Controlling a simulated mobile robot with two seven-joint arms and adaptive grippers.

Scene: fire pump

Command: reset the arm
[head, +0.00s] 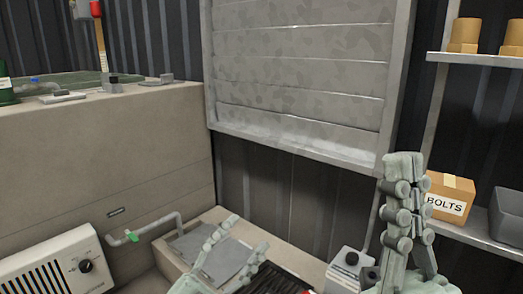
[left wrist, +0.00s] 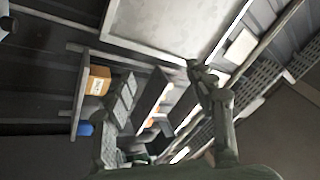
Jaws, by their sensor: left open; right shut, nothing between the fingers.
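My left gripper (head: 246,234) is low in the middle of the head view, its two pale green-grey fingers spread apart with nothing between them. In the left wrist view the same gripper (left wrist: 162,73) shows both fingers apart and empty. My right gripper (head: 404,162) is at the right of the head view, pointing up, its fingers together and empty. It stands in front of the lower right corner of the louvred panel and left of the shelf. I cannot tell whether it touches either one.
A louvred panel (head: 300,70) fills the back wall. On the right, a shelf (head: 478,239) bears a BOLTS box (head: 450,198) and a grey bin (head: 508,216). A grey switch box (head: 345,272) sits below. On the left are a concrete block (head: 100,160) and a heater (head: 50,268).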

